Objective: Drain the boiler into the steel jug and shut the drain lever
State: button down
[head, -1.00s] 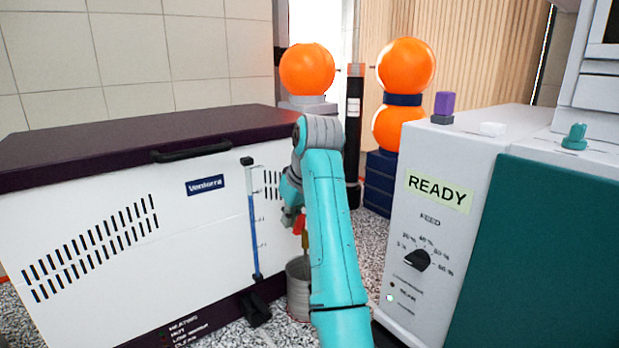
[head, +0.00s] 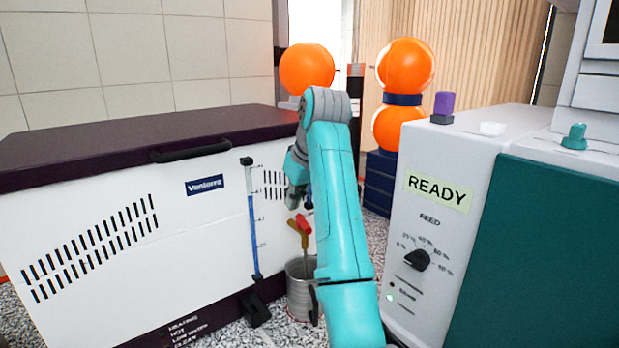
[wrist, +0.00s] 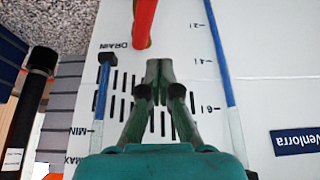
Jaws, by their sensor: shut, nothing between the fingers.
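The boiler is the white cabinet (head: 95,245) with a dark lid at left in the head view. Its red drain lever (head: 301,223) sits low on the front near the right end, above a brass-coloured spout (head: 305,241). In the wrist view the red lever (wrist: 145,22) lies beside the word DRAIN. The steel jug (head: 300,295) stands on the floor under the spout, partly hidden by my arm.
A blue-filled gauge tube (head: 254,225) runs down the boiler front. At right stands a grey machine with a READY sign (head: 438,191) and a dial. Orange balls (head: 404,66) and a dark post stand behind. Speckled floor shows between the machines.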

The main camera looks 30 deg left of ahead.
jog(key=w+d+f, duration=0.4)
jog(key=shift+w+f, duration=0.2)
dwell(0.6)
jog(key=shift+s+a, duration=0.1)
jog(key=shift+s+a, duration=0.25)
jog(key=shift+s, duration=0.05)
jog(key=shift+s, duration=0.1)
jog(key=shift+s+a, duration=0.35)
jog(key=shift+s+a+f, duration=0.1)
dwell(0.4)
